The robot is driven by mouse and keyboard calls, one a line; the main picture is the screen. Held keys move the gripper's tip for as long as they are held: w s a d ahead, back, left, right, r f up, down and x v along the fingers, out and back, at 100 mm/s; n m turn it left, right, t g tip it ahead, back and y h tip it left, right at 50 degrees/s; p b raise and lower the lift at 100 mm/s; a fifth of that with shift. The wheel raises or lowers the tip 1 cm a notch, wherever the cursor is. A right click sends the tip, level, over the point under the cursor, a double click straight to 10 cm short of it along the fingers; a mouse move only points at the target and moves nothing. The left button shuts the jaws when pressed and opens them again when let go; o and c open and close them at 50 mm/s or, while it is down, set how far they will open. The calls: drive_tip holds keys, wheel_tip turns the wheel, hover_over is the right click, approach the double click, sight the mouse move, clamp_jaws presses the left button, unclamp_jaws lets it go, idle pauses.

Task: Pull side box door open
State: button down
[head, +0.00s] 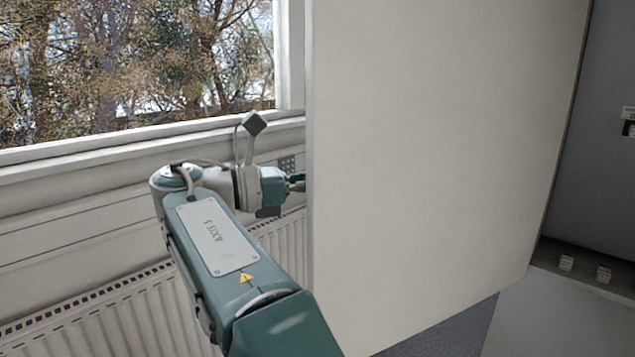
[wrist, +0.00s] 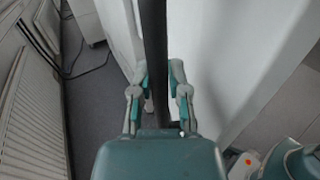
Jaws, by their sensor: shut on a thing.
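The side box door (head: 440,150) is a large cream panel filling the middle of the head view. It stands swung out at an angle, with a grey recess showing beyond its right edge. My gripper (head: 296,183) is at the door's left edge, its fingertips partly hidden behind the panel. In the wrist view the two fingers of my gripper (wrist: 158,78) are on either side of a long dark strip (wrist: 154,45) beside the pale panel, shut on it. I cannot tell whether this strip is a handle or the door's edge.
A window (head: 130,65) with a white sill and a ribbed radiator (head: 110,318) lie along the left, close to my arm. A cable (wrist: 85,70) lies on the grey floor (wrist: 95,130).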

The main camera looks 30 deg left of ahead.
drive_tip(key=c, duration=0.6)
unclamp_jaws()
drive_tip(key=v, duration=0.7)
drive_tip(key=shift+a, duration=0.25)
drive_tip(key=shift+s+f, duration=0.15)
